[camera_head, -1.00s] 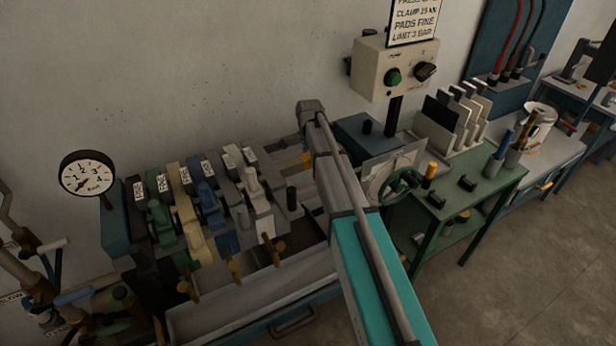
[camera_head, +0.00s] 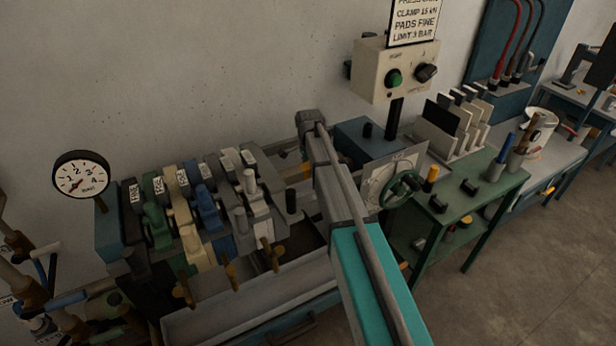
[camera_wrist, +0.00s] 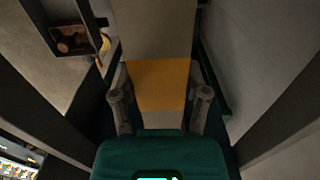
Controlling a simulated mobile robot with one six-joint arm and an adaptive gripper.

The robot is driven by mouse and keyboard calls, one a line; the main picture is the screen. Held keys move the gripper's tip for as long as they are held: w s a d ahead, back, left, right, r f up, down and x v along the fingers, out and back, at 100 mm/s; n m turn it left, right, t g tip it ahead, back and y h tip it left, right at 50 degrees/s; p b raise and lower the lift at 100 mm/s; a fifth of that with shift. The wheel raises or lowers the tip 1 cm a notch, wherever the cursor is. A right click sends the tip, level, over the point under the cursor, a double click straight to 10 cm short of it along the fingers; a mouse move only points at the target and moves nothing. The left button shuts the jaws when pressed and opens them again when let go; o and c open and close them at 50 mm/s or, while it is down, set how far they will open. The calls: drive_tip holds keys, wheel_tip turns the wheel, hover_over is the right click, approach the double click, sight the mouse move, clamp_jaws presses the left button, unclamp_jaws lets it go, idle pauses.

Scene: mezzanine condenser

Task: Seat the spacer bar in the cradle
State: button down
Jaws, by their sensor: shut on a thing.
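In the wrist view a pale grey bar with a wide orange-yellow band, which looks like the spacer bar (camera_wrist: 158,85), runs up the picture between my fingers. My gripper (camera_wrist: 161,93) is shut on it at the band, one finger on each side. In the head view my arm hides the gripper and most of the bar; a small orange patch (camera_head: 298,173) left of the arm seems to be its band. The bar's far end leaves the wrist view at the top. I cannot tell which part is the cradle, or whether the bar touches it.
A row of coloured clamp-like plates (camera_head: 205,215) with brass-coloured handles stands left of my arm, above a grey trough (camera_head: 250,300). A pressure gauge (camera_head: 81,177) stands at the left. A green bench (camera_head: 465,205) with a handwheel (camera_head: 402,187) is close on the right.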

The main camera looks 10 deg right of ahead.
sight(309, 166)
drive_tip(key=shift+f+b, duration=1.35)
drive_tip(key=shift+f, duration=0.25)
drive_tip(key=shift+f, duration=0.15)
drive_tip(key=shift+c, duration=0.4)
unclamp_jaws()
drive_tip(key=shift+r, duration=0.2)
wheel_tip(309, 166, up, 12)
drive_tip(key=p, duration=1.2)
